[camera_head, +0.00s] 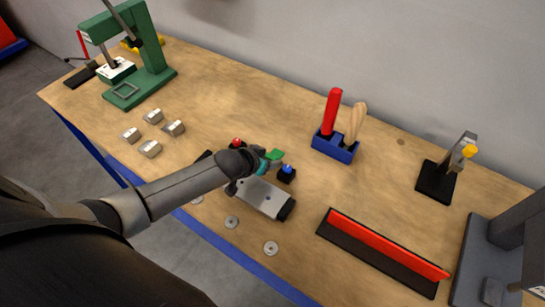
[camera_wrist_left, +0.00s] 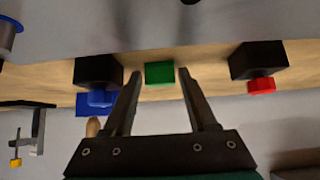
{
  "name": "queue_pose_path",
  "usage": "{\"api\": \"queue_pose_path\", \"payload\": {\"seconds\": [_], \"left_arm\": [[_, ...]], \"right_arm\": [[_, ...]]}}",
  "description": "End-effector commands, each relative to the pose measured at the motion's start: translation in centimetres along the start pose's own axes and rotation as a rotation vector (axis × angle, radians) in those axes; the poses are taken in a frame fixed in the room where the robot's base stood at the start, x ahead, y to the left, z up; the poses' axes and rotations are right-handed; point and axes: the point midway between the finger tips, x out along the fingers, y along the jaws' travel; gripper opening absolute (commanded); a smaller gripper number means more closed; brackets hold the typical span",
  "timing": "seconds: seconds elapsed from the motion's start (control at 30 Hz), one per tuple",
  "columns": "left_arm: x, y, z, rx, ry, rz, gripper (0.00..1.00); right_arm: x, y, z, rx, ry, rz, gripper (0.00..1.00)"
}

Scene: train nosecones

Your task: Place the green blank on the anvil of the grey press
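The green blank (camera_head: 275,154) is a small block between a red-knobbed and a blue-knobbed black block, by the tip of my left gripper (camera_head: 262,163). In the left wrist view the green blank (camera_wrist_left: 160,72) lies between the fingertips of my open left gripper (camera_wrist_left: 160,75), with a gap on each side. I cannot tell exactly what it rests on. The grey press (camera_head: 505,250) stands at the lower right of the head view, cut off by the frame edge. Its anvil is not clearly visible. My right gripper is not in view.
A grey plate fixture (camera_head: 262,197) lies beside my left gripper. A blue holder (camera_head: 335,147) with red and wooden handles, a black clamp stand (camera_head: 437,181) and a red-edged black strip (camera_head: 380,250) lie towards the grey press. A green press (camera_head: 150,70) stands far left.

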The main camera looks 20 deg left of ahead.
Motion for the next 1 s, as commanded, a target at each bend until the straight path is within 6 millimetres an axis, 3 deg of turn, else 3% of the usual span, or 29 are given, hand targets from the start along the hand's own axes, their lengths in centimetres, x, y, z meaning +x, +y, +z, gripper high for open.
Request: {"api": "queue_pose_path", "payload": {"seconds": [0.07,0.5,1.0], "left_arm": [[-0.01,0.01,0.01,0.0,0.0,0.0,0.48],[-0.03,0.0,0.03,0.0,0.0,0.0,0.0],[-0.69,0.0,-0.69,0.0,0.001,0.0,0.0]], "right_arm": [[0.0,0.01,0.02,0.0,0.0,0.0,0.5],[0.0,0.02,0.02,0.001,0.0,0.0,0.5],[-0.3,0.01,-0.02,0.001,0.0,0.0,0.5]]}}
